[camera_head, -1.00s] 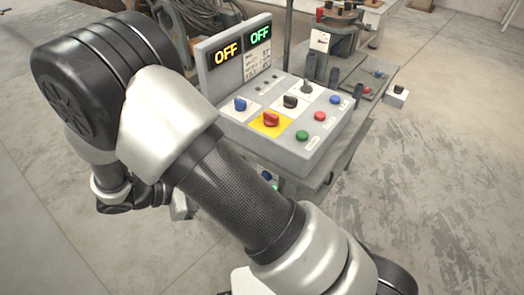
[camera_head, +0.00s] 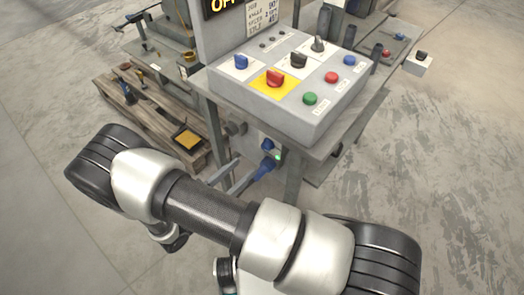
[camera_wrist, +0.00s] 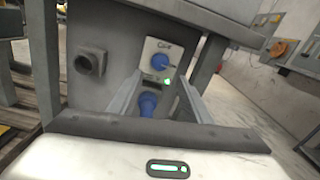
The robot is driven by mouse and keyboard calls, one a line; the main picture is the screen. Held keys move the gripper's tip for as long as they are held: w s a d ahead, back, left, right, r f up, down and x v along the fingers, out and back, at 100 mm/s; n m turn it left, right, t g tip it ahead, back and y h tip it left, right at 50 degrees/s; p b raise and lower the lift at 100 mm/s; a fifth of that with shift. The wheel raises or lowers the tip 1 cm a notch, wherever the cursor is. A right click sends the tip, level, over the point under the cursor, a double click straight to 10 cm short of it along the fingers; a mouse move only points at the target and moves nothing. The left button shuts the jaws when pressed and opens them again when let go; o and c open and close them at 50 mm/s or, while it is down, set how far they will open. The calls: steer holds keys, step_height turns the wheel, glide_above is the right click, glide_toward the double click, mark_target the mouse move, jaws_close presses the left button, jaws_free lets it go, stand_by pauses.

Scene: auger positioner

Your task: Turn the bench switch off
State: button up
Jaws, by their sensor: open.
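A small pale switch panel (camera_wrist: 157,48) is on the grey face under the bench, with a label, a blue knob (camera_wrist: 162,63) and a lit green lamp (camera_wrist: 167,81). A blue plug-like part (camera_wrist: 148,103) is below it and shows between my fingers in the wrist view. In the head view the blue knob (camera_head: 267,144) and blue plug (camera_head: 265,169) are below the console. My gripper (camera_head: 247,167) is open and empty, pointing at the panel; in the wrist view its fingertips (camera_wrist: 159,78) are below the knob. I cannot tell whether they touch anything.
The console (camera_head: 288,85) above carries a red knob on yellow, other knobs and several buttons. Its display is partly cut off. A round socket (camera_wrist: 91,62) is left of the panel. A wooden pallet (camera_head: 160,115) stands left.

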mark_target(264, 149)
steer(key=b+x, duration=0.1)
steer(key=x, duration=0.9)
steer(key=shift+c, duration=0.3)
steer(key=c, duration=0.9)
